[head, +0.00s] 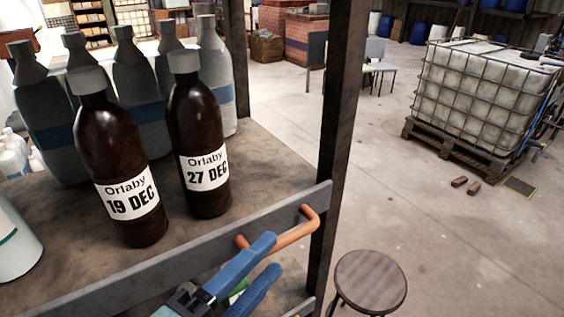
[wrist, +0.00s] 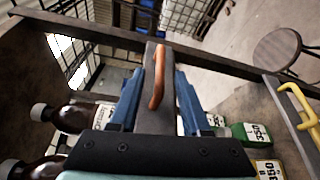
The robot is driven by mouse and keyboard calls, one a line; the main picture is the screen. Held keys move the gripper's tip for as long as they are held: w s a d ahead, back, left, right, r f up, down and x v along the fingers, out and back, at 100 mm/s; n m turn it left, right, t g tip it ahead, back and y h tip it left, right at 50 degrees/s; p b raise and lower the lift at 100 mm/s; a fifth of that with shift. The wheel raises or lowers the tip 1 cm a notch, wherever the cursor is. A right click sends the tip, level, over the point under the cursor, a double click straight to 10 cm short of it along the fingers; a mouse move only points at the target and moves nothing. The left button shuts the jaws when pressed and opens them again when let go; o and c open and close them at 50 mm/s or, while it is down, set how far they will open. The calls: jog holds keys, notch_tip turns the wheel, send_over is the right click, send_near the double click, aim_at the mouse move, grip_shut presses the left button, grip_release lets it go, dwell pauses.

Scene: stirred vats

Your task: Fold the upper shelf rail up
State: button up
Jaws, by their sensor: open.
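The upper shelf rail (head: 160,262) is a flat grey bar running along the front edge of the upper shelf to a dark post. An orange handle (head: 290,233) sticks out near its right end. My gripper (head: 272,254) has blue fingers and is open, just in front of the rail and close below the handle. In the wrist view the rail (wrist: 151,122) and the orange handle (wrist: 159,76) appear between the spread fingers (wrist: 156,90). I cannot tell whether the fingers touch either one.
Brown bottles labelled 19 DEC (head: 122,165) and 27 DEC (head: 198,140) stand behind the rail, with grey bottles (head: 140,85) behind them. A yellow handle (wrist: 300,115) and green bottles (wrist: 248,134) show to the right in the wrist view. A round stool (head: 370,282) stands right of the post (head: 338,120).

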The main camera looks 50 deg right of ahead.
jog(key=s+a+b, duration=0.1)
jog(key=a+b, duration=0.1)
jog(key=a, duration=0.5)
jog(key=shift+a+r, duration=0.2)
jog(key=shift+r, duration=0.1)
